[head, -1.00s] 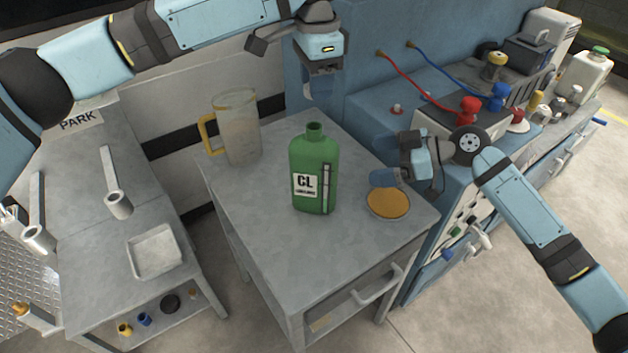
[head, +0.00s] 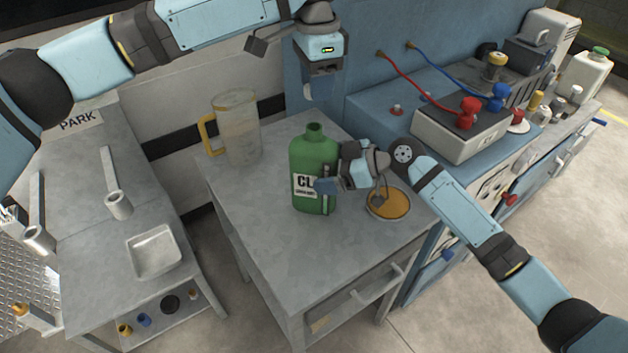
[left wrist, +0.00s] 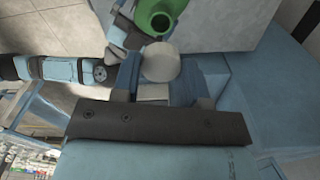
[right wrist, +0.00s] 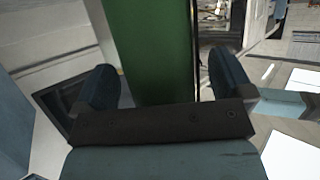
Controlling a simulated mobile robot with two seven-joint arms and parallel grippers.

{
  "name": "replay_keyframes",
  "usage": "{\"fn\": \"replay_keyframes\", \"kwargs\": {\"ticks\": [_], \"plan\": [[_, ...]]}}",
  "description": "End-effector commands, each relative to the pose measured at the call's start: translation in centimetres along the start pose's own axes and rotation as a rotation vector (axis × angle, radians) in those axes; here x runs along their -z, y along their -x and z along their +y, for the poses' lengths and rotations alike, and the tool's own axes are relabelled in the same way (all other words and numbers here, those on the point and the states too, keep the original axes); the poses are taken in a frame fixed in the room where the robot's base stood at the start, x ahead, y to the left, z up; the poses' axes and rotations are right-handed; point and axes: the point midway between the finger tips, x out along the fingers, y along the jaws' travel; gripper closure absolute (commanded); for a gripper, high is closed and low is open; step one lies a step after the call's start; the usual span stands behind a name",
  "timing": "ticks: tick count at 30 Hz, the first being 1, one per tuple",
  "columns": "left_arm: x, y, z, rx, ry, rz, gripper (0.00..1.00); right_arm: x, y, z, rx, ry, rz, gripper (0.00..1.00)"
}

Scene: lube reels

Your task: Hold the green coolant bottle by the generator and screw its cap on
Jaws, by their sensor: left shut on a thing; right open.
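The green coolant bottle (head: 308,160), labelled CL, stands upright and uncapped on the grey metal table (head: 262,245). My right gripper (head: 330,182) is open at the bottle's right side, with one finger in front of its lower body. In the right wrist view the green bottle (right wrist: 155,50) stands between the spread fingers (right wrist: 165,85). My left gripper (head: 308,88) is above the bottle, pointing down, shut on a pale round cap (left wrist: 161,62). The bottle's open neck (left wrist: 160,20) shows just beyond the cap in the left wrist view; they are apart.
A clear jug with a yellow handle (head: 238,130) stands behind the bottle on the left. A shallow dish of amber stuff (head: 390,208) lies right of it, under my right wrist. The blue generator bench (head: 375,100) borders the table at the back right. The table's front is clear.

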Motion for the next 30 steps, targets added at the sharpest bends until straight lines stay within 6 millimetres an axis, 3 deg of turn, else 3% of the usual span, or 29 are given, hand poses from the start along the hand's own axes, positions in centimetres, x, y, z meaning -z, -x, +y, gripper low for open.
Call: {"fn": "replay_keyframes", "kwargs": {"ticks": [3,12,13,17,26,30], "plan": [[0.0,0.0,0.0,0.0,0.0,0.0,0.82,0.0,0.0,0.0,0.0,0.0,0.0,0.02],[0.0,0.0,0.0,0.0,0.0,0.0,0.82,0.0,0.1,0.0,0.0,0.0,0.0,0.71],[0.0,0.0,0.0,0.0,0.0,0.0,0.82,0.0,0.1,0.0,0.0,0.0,0.0,0.74],[0.0,-0.5,0.0,-0.001,0.0,-0.001,0.82,0.0,0.1,0.0,0.0,0.0,0.0,0.74],[-0.1,-4.6,0.0,-0.002,0.0,-0.001,0.82,0.0,0.1,0.0,0.0,0.0,0.0,0.74],[-0.1,-5.0,0.0,0.0,0.0,0.0,0.82,0.0,0.1,0.0,-0.001,0.0,0.0,0.74]]}}
